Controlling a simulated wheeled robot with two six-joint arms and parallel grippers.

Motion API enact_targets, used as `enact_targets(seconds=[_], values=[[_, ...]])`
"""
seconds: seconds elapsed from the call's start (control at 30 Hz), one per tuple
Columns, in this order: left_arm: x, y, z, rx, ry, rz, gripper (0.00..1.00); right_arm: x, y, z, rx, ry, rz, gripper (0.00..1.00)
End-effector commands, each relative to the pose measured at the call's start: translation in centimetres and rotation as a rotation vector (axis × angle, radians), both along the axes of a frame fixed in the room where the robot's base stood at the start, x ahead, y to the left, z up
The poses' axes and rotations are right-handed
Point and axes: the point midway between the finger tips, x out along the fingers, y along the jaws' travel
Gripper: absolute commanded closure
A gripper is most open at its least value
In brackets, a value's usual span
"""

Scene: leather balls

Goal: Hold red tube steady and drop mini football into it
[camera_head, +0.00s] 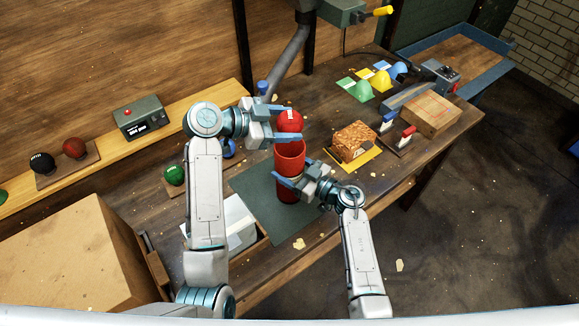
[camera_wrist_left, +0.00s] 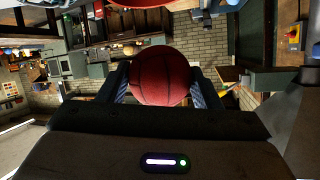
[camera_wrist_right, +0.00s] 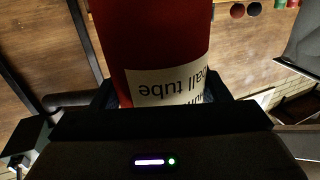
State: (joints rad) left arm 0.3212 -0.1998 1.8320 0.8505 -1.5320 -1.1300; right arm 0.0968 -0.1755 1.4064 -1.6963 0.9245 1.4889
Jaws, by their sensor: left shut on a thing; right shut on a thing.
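A red ball with dark seams (camera_head: 290,121) is held in my left gripper (camera_head: 280,124), just above the mouth of the red tube (camera_head: 289,158). The ball also shows between the fingers in the left wrist view (camera_wrist_left: 160,76). The tube stands upright on a dark green mat (camera_head: 255,192). My right gripper (camera_head: 297,187) is shut around the tube's lower part. In the right wrist view the tube (camera_wrist_right: 150,35) fills the space between the fingers, with a pale label reading "ball tube" upside down. The tube's inside is mostly hidden.
A brown patterned block (camera_head: 353,141) sits on a yellow mat to the right. A green ball (camera_head: 174,175) lies left of my left arm. A white open box (camera_head: 238,222) is near the front edge. Colored domes (camera_head: 361,91) and a cardboard box (camera_head: 432,113) stand at the right.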

Motion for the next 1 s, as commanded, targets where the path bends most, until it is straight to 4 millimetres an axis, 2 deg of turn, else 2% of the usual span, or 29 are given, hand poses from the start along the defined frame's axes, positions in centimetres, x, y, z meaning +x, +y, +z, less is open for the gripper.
enact_targets(seconds=[0.5, 0.87, 0.9, 1.0], values=[[0.0, 0.0, -3.6, 0.0, 0.0, -0.001, 0.67, 0.0, 0.0, -0.1, 0.0, 0.001, 0.0, 0.68], [0.0, 0.0, -4.1, -0.001, 0.0, 0.0, 0.67, 0.0, 0.0, -0.1, -0.001, 0.002, 0.0, 0.68], [0.0, 0.0, -4.1, -0.001, 0.0, 0.0, 0.4, 0.0, 0.0, -0.1, -0.001, 0.002, 0.0, 0.68], [0.0, 0.0, -4.1, -0.001, 0.0, 0.0, 0.2, 0.0, 0.0, -0.1, -0.001, 0.002, 0.0, 0.68]])
